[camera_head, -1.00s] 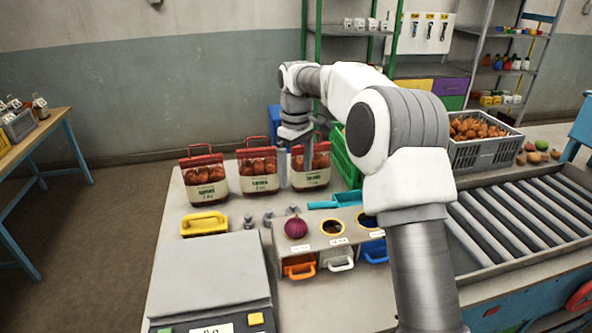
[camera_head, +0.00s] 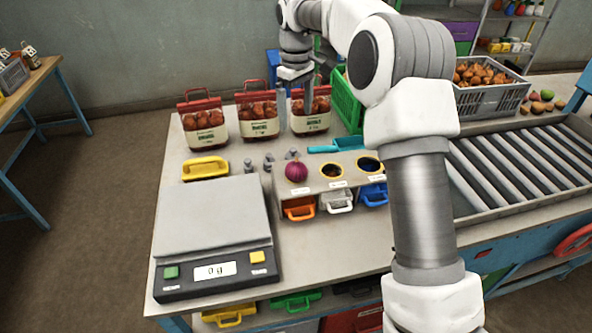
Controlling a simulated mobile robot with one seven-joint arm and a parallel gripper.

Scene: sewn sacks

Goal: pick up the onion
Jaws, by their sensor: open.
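A purple-red onion (camera_head: 296,171) sits on the top of a grey bin unit (camera_head: 318,187), at its left, beside two round yellow-rimmed openings. My gripper (camera_head: 296,100) is open, with its fingers pointing down, above the back part of the table near the sacks. It is apart from the onion, which lies nearer the camera. Part of the right-hand sack is hidden behind a finger.
Three sacks with red tops (camera_head: 257,114) stand in a row at the back. A scale (camera_head: 212,215) reading 0 g fills the front left. A green crate (camera_head: 347,103), a teal scoop (camera_head: 337,145) and a roller conveyor (camera_head: 520,175) lie to the right.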

